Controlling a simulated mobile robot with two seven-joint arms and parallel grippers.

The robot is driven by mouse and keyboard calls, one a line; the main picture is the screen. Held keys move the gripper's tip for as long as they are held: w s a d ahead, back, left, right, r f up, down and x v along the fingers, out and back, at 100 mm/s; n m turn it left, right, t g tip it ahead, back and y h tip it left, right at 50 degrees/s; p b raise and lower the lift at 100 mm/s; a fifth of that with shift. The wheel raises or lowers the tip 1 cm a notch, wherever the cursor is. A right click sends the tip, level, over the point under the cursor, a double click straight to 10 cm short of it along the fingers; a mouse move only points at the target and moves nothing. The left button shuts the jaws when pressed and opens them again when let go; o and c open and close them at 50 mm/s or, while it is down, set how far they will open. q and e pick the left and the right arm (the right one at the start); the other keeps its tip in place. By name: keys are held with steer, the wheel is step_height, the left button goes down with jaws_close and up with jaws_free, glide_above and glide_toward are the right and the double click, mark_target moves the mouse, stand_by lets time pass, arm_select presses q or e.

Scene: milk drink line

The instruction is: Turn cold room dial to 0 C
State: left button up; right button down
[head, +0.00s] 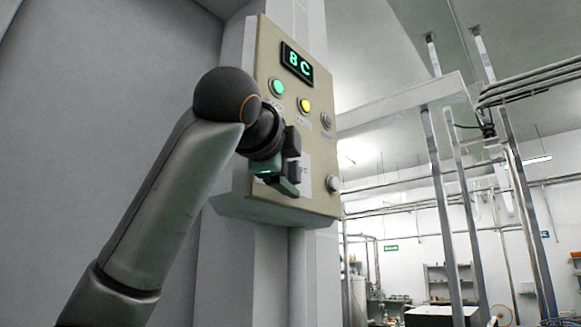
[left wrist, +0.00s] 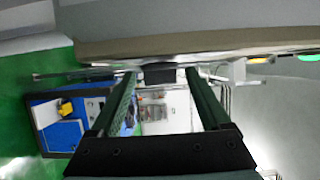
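The beige control panel (head: 262,62) hangs on a pale column in the head view. Its display (head: 297,64) reads 8 C in green. My left gripper (head: 291,163) is at the panel's lower left part and hides some of its face. In the left wrist view the two fingers (left wrist: 160,82) are apart, with a dark block (left wrist: 158,73), apparently the dial knob, between their tips. A gap shows on each side of the block. The dial's pointer and markings cannot be made out. My right gripper is not in view.
The panel carries a green lamp (head: 277,88), a yellow lamp (head: 305,105), a grey button (head: 326,121) and a round grey knob (head: 332,183). Metal posts and pipes (head: 440,200) stand to the right. The panel's face lies close above the fingers in the left wrist view.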

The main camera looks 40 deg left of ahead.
arm_select(q)
jaws_close()
stand_by(0.4)
steer(key=shift+f, duration=0.1)
